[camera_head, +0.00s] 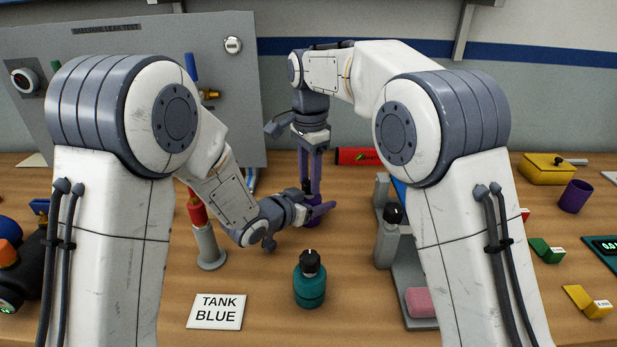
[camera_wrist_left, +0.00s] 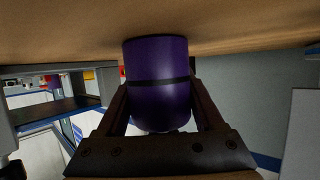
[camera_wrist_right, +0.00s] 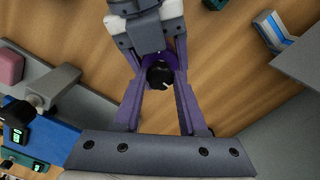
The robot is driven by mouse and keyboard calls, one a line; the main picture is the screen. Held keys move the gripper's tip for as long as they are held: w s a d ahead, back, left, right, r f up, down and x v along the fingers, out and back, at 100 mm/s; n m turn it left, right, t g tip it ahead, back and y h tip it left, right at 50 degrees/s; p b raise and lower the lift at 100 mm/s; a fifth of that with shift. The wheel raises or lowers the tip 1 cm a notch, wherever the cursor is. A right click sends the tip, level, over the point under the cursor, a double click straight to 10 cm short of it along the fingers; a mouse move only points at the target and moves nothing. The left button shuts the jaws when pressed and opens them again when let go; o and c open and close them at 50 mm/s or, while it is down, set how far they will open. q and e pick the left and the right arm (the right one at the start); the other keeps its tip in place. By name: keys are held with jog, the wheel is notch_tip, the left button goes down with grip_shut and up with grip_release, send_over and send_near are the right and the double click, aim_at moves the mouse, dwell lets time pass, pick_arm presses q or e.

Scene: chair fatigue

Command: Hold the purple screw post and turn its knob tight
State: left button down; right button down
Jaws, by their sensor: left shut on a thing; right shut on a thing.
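The purple screw post (camera_wrist_left: 158,85) is a purple cylinder with a dark band, standing on the wooden table. In the head view it (camera_head: 312,214) is mostly hidden behind my left gripper (camera_head: 322,208). My left gripper reaches in from the side, low, and is shut on the post's body. My right gripper (camera_head: 315,190) points straight down from above, its long fingers shut on the black knob at the top of the post. In the right wrist view the knob (camera_wrist_right: 160,75) has a white mark and sits between the fingertips. The left gripper shows just beyond it.
A teal bottle-like post with a black knob (camera_head: 310,283) stands in front. A "TANK BLUE" card (camera_head: 216,311) lies left of it. A grey post with a red top (camera_head: 207,240) stands left. A grey fixture (camera_head: 388,235) is close on the right. A red cylinder (camera_head: 357,156) lies behind.

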jog(key=shift+w+d, duration=0.1)
jog(key=shift+w, duration=0.05)
jog(key=shift+c, duration=2.2)
grip_release()
jog(key=shift+r, duration=0.15)
notch_tip(320, 180, up, 12)
